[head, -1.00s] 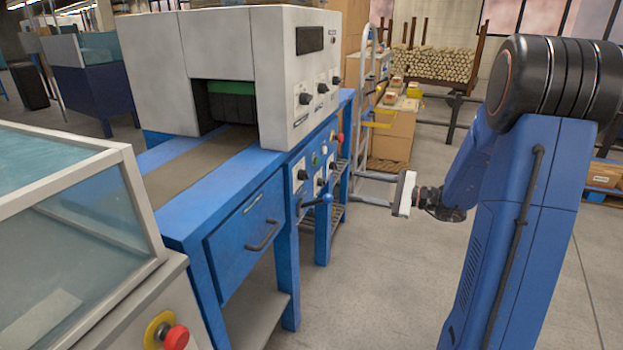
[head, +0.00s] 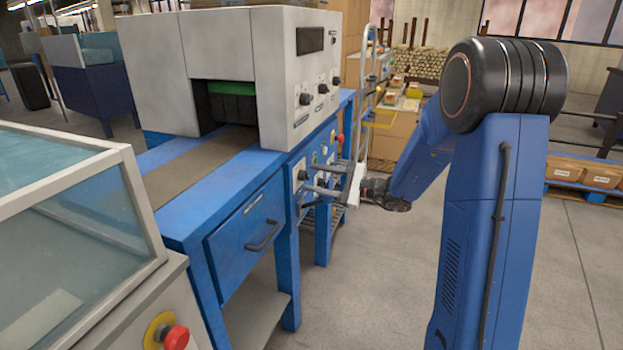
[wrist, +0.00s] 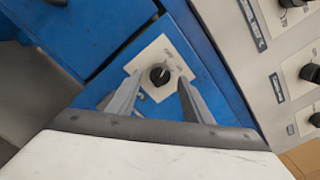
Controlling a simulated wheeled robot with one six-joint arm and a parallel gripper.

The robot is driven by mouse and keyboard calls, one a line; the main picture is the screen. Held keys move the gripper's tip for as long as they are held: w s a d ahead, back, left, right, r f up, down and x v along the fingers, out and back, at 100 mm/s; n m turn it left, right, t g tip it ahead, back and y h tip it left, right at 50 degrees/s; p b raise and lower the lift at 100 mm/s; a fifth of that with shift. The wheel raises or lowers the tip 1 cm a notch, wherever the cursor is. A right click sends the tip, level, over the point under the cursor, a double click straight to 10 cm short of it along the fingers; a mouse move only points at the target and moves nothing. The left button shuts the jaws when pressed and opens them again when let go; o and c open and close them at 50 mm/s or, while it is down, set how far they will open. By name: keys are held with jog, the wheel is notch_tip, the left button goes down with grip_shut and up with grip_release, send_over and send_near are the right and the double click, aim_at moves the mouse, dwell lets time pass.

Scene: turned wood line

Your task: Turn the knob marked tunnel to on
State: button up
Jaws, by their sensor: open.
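A black round knob (wrist: 159,75) on a white square plate is set in the blue panel, in the middle of the wrist view. The small print on its plate is too blurred to read, and I see no readable tunnel mark. In the head view, a knob (head: 303,174) shows on the blue front beside the drawer. My gripper (wrist: 157,85) is open and empty. Its two fingers reach toward the knob, one on each side in the wrist view; I cannot tell any contact. In the head view my gripper (head: 312,192) is in front of the blue panel and partly covers it.
The grey-white housing (head: 308,85) above carries more black knobs, which also show in the wrist view (wrist: 311,73). A blue drawer (head: 245,235) with a dark handle is left of the panel. A red emergency button (head: 176,337) is in front. Open floor (head: 380,290) lies to the right.

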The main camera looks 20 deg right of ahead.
jog(key=shift+x, duration=0.85)
jog(key=c, duration=1.1)
jog(key=shift+o, duration=0.2)
jog(key=shift+m, duration=0.3)
jog(key=m, duration=1.1)
jog(key=shift+m, duration=0.3)
